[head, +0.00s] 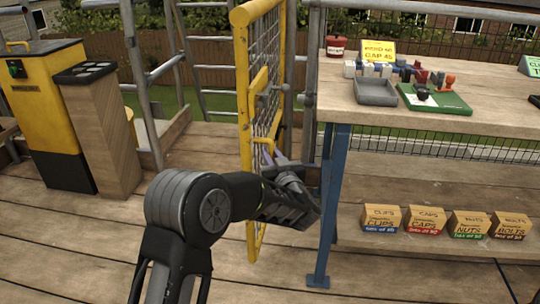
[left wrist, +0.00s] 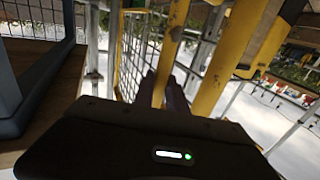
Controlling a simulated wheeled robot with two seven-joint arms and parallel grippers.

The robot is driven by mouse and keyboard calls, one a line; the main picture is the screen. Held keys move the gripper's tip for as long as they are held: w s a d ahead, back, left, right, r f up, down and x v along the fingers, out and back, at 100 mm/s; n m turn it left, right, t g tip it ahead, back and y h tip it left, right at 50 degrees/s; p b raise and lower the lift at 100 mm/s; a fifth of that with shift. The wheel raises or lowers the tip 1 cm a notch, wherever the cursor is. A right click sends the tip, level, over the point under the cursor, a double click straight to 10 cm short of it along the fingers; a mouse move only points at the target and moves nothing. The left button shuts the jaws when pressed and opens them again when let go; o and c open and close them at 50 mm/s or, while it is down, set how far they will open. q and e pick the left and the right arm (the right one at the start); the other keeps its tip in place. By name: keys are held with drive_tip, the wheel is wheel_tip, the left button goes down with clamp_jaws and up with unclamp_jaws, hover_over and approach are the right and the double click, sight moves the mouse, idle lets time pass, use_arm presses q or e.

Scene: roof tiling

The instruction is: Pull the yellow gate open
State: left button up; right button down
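The yellow gate (head: 243,95), a tubular frame with grey mesh, stands upright and nearly edge-on in the head view, left of the workbench. Its near edge reaches toward me, and a gap shows to its left. My left gripper (head: 268,155) is at the gate's yellow handle (head: 263,141), at mid height. In the left wrist view the fingers (left wrist: 162,92) lie on both sides of a yellow bar (left wrist: 172,52) and appear closed on it. The fingertips are partly hidden behind the bar and wrist. My right gripper is not in view.
A workbench (head: 470,130) with a blue leg (head: 333,200) stands close right of my left wrist. It bears a grey tray (head: 376,92) and green board (head: 433,98). Labelled boxes (head: 425,220) sit on the lower shelf. A yellow-black bin (head: 50,110) stands left. Deck before the gap is clear.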

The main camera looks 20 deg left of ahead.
use_arm(q)
drive_tip(key=o, duration=0.4)
drive_tip(key=shift+w, duration=0.1)
drive_tip(key=shift+o, duration=0.2)
drive_tip(key=p+v, duration=0.1)
drive_tip(key=v, duration=0.6)
drive_tip(key=shift+s+d+p, duration=0.2)
drive_tip(key=shift+s+p, duration=0.15)
drive_tip(key=shift+p, duration=0.05)
